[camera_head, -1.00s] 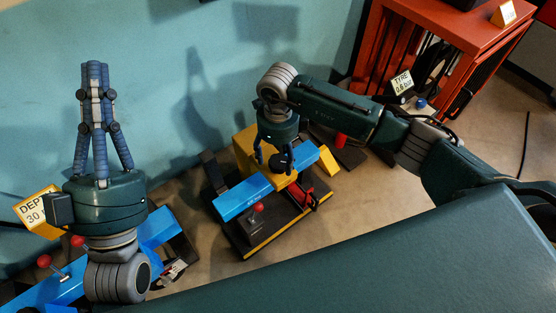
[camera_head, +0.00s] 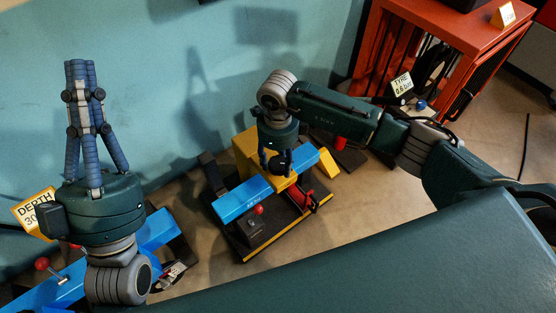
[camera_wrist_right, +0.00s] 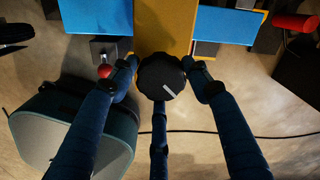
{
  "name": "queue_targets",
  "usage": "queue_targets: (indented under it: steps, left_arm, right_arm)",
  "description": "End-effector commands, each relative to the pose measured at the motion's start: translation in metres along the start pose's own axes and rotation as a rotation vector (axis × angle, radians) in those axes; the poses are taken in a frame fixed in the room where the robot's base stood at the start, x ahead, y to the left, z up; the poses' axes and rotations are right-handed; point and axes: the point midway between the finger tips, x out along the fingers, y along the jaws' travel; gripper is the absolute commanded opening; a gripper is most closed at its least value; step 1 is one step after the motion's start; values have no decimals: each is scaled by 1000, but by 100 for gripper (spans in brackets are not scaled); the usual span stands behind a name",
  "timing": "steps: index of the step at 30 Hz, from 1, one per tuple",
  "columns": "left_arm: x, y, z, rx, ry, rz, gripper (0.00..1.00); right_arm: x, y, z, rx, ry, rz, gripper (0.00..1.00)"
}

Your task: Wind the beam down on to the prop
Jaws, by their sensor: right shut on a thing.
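A blue beam (camera_head: 240,200) lies across a dark base with a yellow edge on the floor. It also shows in the wrist view (camera_wrist_right: 100,15), crossed by a yellow bracket (camera_wrist_right: 165,30). A round black knob (camera_wrist_right: 160,77) with a white mark sits at the bracket's near end. My right gripper (camera_head: 277,170) points down, with its fingers around the knob, shut on it. My left gripper (camera_head: 79,66) is raised at the left, fingers pointing up with tips together, empty.
A red-ball lever (camera_head: 258,210) stands in front of the beam. A second blue assembly (camera_head: 70,282) with a red-ball lever lies below my left gripper, by a yellow-framed DEPTH sign (camera_head: 35,212). A red-orange stand (camera_head: 440,40) is at the right. A teal wall is behind.

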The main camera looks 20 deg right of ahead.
Motion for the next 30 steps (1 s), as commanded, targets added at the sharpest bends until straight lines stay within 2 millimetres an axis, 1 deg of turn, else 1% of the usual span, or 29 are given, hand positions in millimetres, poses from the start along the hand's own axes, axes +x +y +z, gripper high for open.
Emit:
queue_targets:
  steps: [3,5,9,14,15,17,26,30]
  left_arm:
    - [-1,0,-5,-1,24,0,0]
    - [-2,0,-9,-1,39,1,0]
    - [-1,1,-13,-3,54,2,0]
    - [-1,1,-12,-4,52,2,0]
    - [-1,1,-12,-4,51,2,0]
    - [-1,1,-12,-4,49,2,0]
    - [0,0,-9,-2,44,0,0]
    - [0,0,-10,-2,45,1,0]
  right_arm:
    - [-2,-2,2,-106,-8,-8,22]
    - [-1,-2,2,-138,-8,-8,22]
    - [-2,-2,3,-153,-10,-7,22]
    - [-2,-2,4,-152,-11,-7,22]
    - [-2,-2,4,-152,-12,-7,56]
    - [-2,-2,4,-151,-11,-7,66]
    - [-2,-1,2,-150,-6,-4,66]
    - [-14,-1,2,-150,-8,-4,66]
